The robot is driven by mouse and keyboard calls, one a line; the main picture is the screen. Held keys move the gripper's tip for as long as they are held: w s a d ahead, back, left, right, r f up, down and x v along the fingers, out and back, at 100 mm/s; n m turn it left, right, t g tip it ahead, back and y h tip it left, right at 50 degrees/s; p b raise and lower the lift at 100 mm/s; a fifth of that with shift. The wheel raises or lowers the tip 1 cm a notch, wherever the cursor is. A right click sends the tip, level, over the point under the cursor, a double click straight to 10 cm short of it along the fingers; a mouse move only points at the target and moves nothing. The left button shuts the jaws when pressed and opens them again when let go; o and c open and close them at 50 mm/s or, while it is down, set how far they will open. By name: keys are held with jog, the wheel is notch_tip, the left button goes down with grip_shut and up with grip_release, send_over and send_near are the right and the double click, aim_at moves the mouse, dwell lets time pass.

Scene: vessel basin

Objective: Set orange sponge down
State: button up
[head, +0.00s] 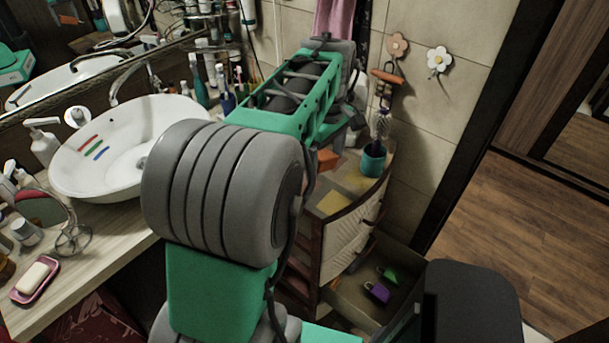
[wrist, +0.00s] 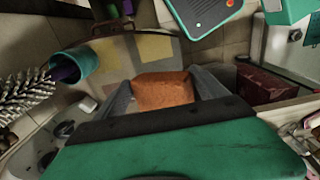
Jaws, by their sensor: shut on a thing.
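The orange sponge (wrist: 164,92) is between the two grey fingers of my gripper (wrist: 163,84) in the wrist view, with a finger against each side. In the head view a small part of the sponge (head: 327,160) shows below my arm, over the left part of the cabinet top (head: 352,187). My arm hides most of the gripper there. The cabinet top carries flat yellow patches, which also show beyond the sponge in the wrist view. I cannot tell whether the sponge touches the top.
A teal cup (head: 373,158) with a brush stands at the back of the cabinet top; it also shows at left in the wrist view (wrist: 72,64). A drawer below holds a purple item (head: 377,291) and a green item (head: 388,275). A white basin (head: 120,180) stands left.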

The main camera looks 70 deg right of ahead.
jog(key=w+f, duration=0.3)
jog(key=w+f+p, duration=0.1)
jog(key=w+f, duration=0.1)
jog(key=shift+d+f, duration=0.25)
jog(key=shift+d, duration=0.1)
jog(key=f, duration=0.3)
jog(key=shift+w+p, duration=0.3)
jog(key=shift+f, duration=0.4)
jog(key=o, duration=1.2)
jog(key=shift+f, duration=0.1)
jog(key=shift+o, duration=0.2)
